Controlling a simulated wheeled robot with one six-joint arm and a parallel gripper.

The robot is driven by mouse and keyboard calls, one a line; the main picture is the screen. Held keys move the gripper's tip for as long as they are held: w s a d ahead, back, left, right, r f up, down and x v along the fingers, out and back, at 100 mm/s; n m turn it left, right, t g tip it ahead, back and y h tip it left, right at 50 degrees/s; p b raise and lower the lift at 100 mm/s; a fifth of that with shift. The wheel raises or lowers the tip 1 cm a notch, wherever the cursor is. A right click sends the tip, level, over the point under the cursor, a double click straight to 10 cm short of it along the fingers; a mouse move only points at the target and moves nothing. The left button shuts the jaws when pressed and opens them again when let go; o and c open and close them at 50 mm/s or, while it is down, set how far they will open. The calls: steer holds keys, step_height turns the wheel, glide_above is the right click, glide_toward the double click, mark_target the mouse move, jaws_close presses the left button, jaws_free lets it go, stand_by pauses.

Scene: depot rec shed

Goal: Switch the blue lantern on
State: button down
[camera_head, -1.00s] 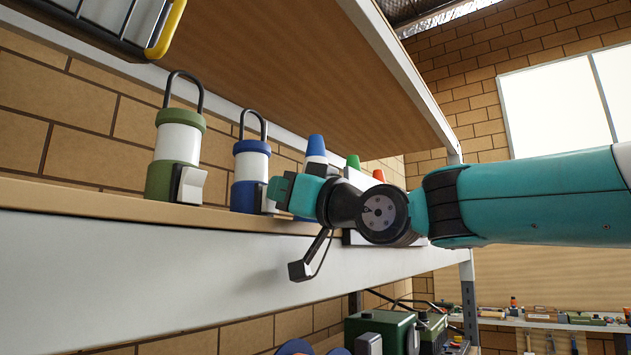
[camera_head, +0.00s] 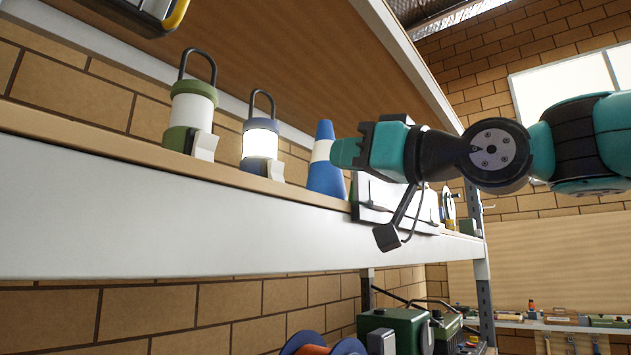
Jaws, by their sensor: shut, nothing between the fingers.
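The blue lantern (camera_head: 260,141) stands upright on the shelf, and its white middle glows brightly. Its white switch (camera_head: 276,170) faces the front right of its base. The green lantern (camera_head: 191,115) stands to its left, with its white middle not glowing so strongly. My gripper (camera_head: 340,153) is shut and empty, to the right of the blue lantern and apart from it. It is in front of a blue and white cone and covers part of it.
The blue cone (camera_head: 323,165) stands right of the blue lantern. The shelf's white front edge (camera_head: 150,215) runs below, and a wooden shelf (camera_head: 290,50) hangs above. A green machine (camera_head: 393,322) and a reel (camera_head: 322,345) sit lower down.

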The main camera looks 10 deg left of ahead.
steer(key=shift+b+v, duration=0.4)
steer(key=shift+v, duration=1.1)
steer(key=shift+r, duration=0.15)
